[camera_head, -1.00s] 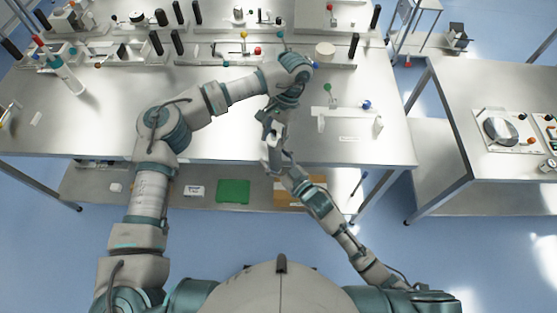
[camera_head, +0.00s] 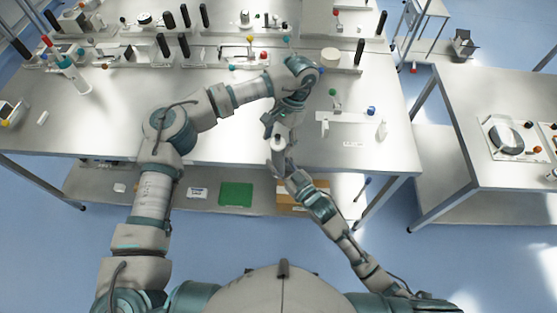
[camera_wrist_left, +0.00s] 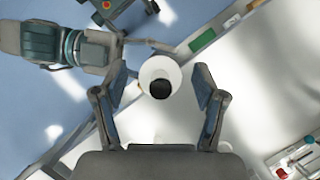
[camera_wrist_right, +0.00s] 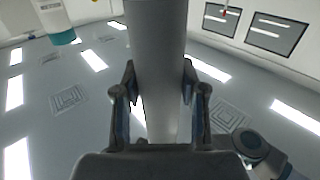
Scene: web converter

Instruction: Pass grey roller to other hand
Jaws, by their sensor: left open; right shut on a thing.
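The grey roller (camera_wrist_right: 158,60) is a thick pale cylinder standing between the fingers of my right gripper (camera_wrist_right: 159,80) in the right wrist view. The right gripper is shut on it. In the left wrist view the roller (camera_wrist_left: 174,72) is seen end-on as a pale disc with a black centre. It lies between the spread fingers of my left gripper (camera_wrist_left: 160,85), with gaps on both sides. In the head view the left gripper (camera_head: 273,128) is just above the small roller (camera_head: 278,144), and the right gripper (camera_head: 286,170) is just below it.
The steel workbench (camera_head: 220,125) lies behind the grippers, with black-handled holders and small parts along its back. A lower shelf holds a green tray (camera_head: 236,194) and a brown box (camera_head: 291,199). A second table (camera_head: 460,125) stands at the right.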

